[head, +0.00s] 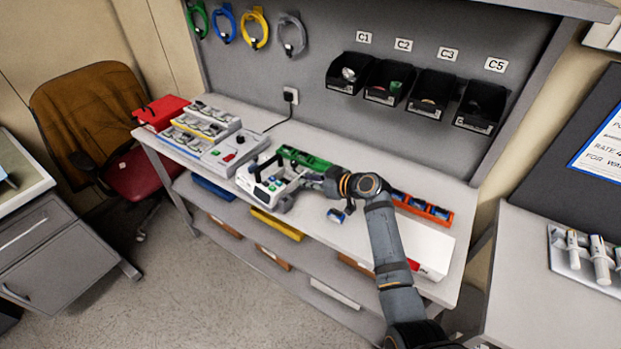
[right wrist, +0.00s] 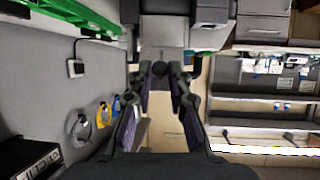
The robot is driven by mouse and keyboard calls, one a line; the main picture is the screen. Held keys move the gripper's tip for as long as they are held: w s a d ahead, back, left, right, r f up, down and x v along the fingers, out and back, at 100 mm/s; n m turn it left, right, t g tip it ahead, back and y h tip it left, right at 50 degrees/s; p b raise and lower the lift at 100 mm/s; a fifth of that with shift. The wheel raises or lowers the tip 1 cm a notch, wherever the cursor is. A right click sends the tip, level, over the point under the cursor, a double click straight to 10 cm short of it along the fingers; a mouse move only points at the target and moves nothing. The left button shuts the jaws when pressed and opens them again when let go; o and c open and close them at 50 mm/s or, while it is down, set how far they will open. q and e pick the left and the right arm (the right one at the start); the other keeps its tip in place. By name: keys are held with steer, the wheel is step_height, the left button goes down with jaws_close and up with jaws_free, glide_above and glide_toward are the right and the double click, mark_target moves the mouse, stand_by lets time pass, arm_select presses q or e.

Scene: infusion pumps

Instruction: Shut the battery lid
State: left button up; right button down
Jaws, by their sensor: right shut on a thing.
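The white and grey infusion pump (head: 266,186) stands on the workbench, left of the middle in the head view. My right gripper (head: 304,181) is at the pump's right side. It is shut on a small dark part there; in the right wrist view, my right gripper (right wrist: 162,92) has this part between its fingers. I cannot tell whether this part is the battery lid, or how far open the lid is. A small blue and dark item (head: 337,215) lies on the bench right of the pump. My left gripper is not in view.
A green tray (head: 303,158) lies behind the pump. A grey box (head: 236,150) stands to its left. An orange tray with blue items (head: 421,208) is right of my right arm. Labelled black bins (head: 349,72) hang on the back panel. The bench front near the pump is clear.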

steer(key=r+g+h+p, duration=0.1)
steer(key=p, duration=0.2)
steer(key=w+a+r+g+h+p, duration=0.1)
steer(key=p, duration=0.2)
steer(key=shift+w+a+r, duration=0.1)
steer(key=shift+r, duration=0.2)
steer(key=shift+w+a+r+g+h+p, duration=0.1)
steer(key=shift+w+a+g+h+p, duration=0.15)
steer(key=shift+g+h+p, duration=0.3)
steer(key=shift+w+a+g+h, duration=0.25)
steer(key=shift+g+h, duration=0.3)
steer(key=c, duration=1.3)
jaws_free()
steer(key=shift+o, duration=0.2)
steer(key=v, duration=1.2)
steer(key=shift+w+a, duration=0.1)
